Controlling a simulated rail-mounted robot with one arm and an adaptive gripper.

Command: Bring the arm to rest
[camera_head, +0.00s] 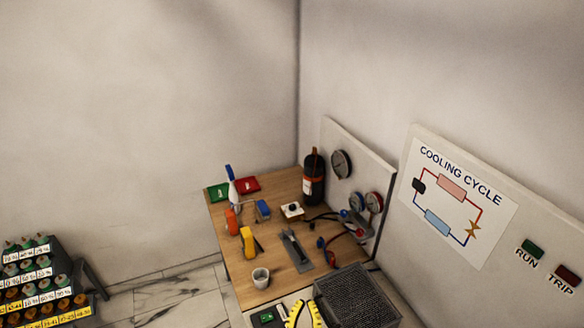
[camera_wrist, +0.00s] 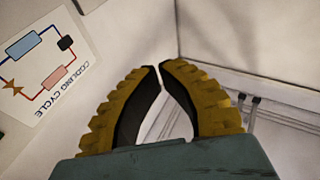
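My gripper (camera_head: 306,301) is at the lower edge of the head view, over the near end of the bench beside a dark mesh-topped box. In the wrist view its two yellow ribbed fingers (camera_wrist: 160,66) with black inner pads curve together until their tips almost meet. A thin light line shows between the tips, and nothing is held there. The dark teal gripper body (camera_wrist: 165,160) fills the bottom of the wrist view. Most of my arm is out of view.
The wooden bench (camera_head: 226,243) holds a grey cup (camera_head: 261,278), yellow tool (camera_head: 247,242), black cylinder (camera_head: 314,180) and green and red trays. The mesh-topped box (camera_head: 357,297) is close to my gripper. A gauge panel (camera_head: 345,140) and walls stand behind. A bottle rack (camera_head: 38,285) is left.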

